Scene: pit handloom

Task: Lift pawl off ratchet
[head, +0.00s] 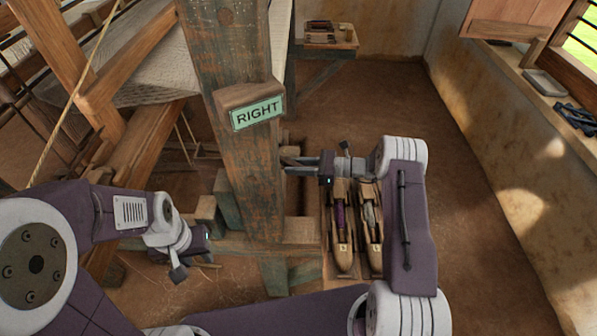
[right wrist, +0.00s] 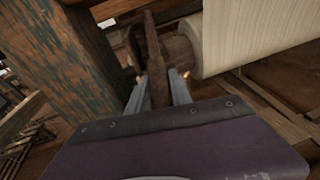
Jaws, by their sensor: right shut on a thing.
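In the right wrist view, a rusty brown metal bar, which looks like the pawl (right wrist: 156,70), stands between the two grey fingers of my right gripper (right wrist: 160,88). The gripper is shut on it, beside the end of the cloth roll. The ratchet cannot be made out clearly behind the bar. In the head view, my right gripper (head: 292,166) reaches left to just behind the post with the RIGHT sign (head: 257,113); the pawl is hidden there. My left gripper (head: 205,258) hangs low left of the post, apart from it, and its fingers are too unclear to judge.
The cloth roll (right wrist: 255,38) lies right of the bar; a painted wooden post (right wrist: 60,55) stands left. Two wooden shuttles (head: 343,228) lie in a tray below my right forearm. A small table (head: 330,40) stands at the back. The floor (head: 480,220) right of my arm is clear.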

